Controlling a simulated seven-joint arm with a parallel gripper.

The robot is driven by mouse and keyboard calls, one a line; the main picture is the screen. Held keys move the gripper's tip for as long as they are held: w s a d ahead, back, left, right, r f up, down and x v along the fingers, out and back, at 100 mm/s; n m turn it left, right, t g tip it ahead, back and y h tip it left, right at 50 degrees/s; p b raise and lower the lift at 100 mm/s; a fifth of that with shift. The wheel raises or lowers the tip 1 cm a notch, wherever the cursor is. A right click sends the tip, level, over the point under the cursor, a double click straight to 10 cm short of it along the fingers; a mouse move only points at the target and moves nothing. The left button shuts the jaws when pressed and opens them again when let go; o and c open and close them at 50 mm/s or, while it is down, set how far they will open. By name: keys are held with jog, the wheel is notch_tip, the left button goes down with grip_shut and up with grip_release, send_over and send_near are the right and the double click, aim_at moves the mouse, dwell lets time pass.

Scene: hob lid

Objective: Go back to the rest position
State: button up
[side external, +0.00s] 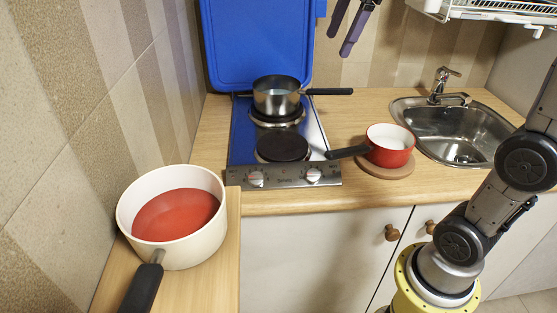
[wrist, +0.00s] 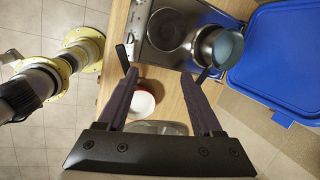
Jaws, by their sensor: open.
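My gripper (side external: 339,43) hangs at the top of the side external view, above and right of the hob, with purple-grey fingers pointing down. In the wrist view its fingers (wrist: 163,70) are spread apart with nothing between them. The blue hob lid (side external: 257,40) stands upright against the wall behind the hob (side external: 240,145). The lid also shows at the right of the wrist view (wrist: 285,50). A steel pot (side external: 275,101) sits on the rear burner, its dark handle pointing right. The front burner (side external: 282,147) is bare.
A red saucepan (side external: 390,152) stands on a round wooden board (side external: 386,170) right of the hob. A sink (side external: 455,140) with a tap (side external: 440,85) lies farther right, under a dish rack (side external: 490,10). A large white pot (side external: 170,195) with a red inside bottom stands on the left counter.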

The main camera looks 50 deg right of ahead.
jog(key=s+a+f+n, duration=0.3)
jog(key=s+f+n, duration=0.5)
jog(key=n, duration=0.4)
jog(key=s+a+f+n+t, duration=0.1)
jog(key=s+a+f+n, duration=0.2)
jog(key=s+f+n, duration=0.6)
jog(key=n, duration=0.3)
jog(key=shift+a+f+t, duration=0.3)
jog(key=shift+a+f, duration=0.1)
